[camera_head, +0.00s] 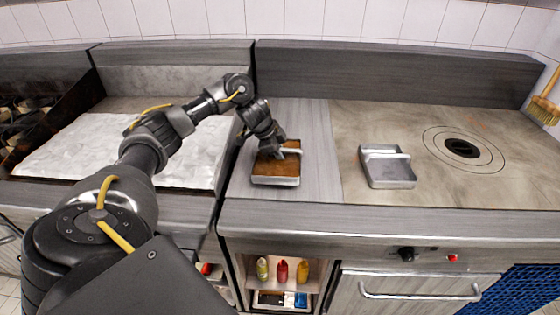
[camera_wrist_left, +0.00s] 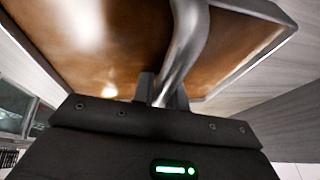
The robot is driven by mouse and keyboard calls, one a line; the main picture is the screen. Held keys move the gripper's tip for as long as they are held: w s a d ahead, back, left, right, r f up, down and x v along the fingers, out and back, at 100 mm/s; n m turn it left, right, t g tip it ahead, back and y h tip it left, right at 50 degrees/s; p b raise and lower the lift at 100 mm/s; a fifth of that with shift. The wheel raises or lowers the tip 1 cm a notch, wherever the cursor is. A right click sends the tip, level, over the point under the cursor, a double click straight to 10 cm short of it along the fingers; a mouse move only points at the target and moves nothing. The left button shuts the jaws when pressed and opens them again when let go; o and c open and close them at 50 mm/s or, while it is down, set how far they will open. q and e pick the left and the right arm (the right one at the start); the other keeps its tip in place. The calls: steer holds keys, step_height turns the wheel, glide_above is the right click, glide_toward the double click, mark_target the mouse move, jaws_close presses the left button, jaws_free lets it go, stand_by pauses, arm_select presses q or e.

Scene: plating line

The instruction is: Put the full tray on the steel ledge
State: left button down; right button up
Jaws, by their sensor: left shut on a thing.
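The full tray (camera_head: 275,181) is a metal tray filled with something brown, with a bar handle across it. It is at or just above the grey steel ledge (camera_head: 315,135), the strip between the two cooking surfaces; I cannot tell whether it touches. My left gripper (camera_head: 280,152) comes from behind and above and is shut on the tray's handle. In the left wrist view the handle (camera_wrist_left: 186,45) runs into the jaws and the brown filling (camera_wrist_left: 120,45) spreads behind it. My right gripper is not in view.
An empty metal tray (camera_head: 390,173) with a bar handle stands on the hotplate (camera_head: 370,120) to the right, near a round burner (camera_head: 462,148). A pale griddle (camera_head: 75,140) lies to the left. Bottles (camera_head: 282,271) stand on a shelf below. A brush (camera_head: 545,106) hangs at far right.

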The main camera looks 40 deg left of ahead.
arm_select(q)
step_height(320, 180, down, 2)
steer(key=shift+f, duration=0.25)
steer(key=shift+f, duration=0.2)
steer(key=c, duration=1.4)
jaws_free()
steer(key=shift+s, duration=0.1)
steer(key=v, duration=0.5)
steer(key=shift+a+r+b, duration=0.1)
steer(key=shift+r+b, duration=0.1)
steer(key=shift+b, duration=0.1)
steer(key=p+v, duration=0.2)
steer(key=v, duration=0.5)
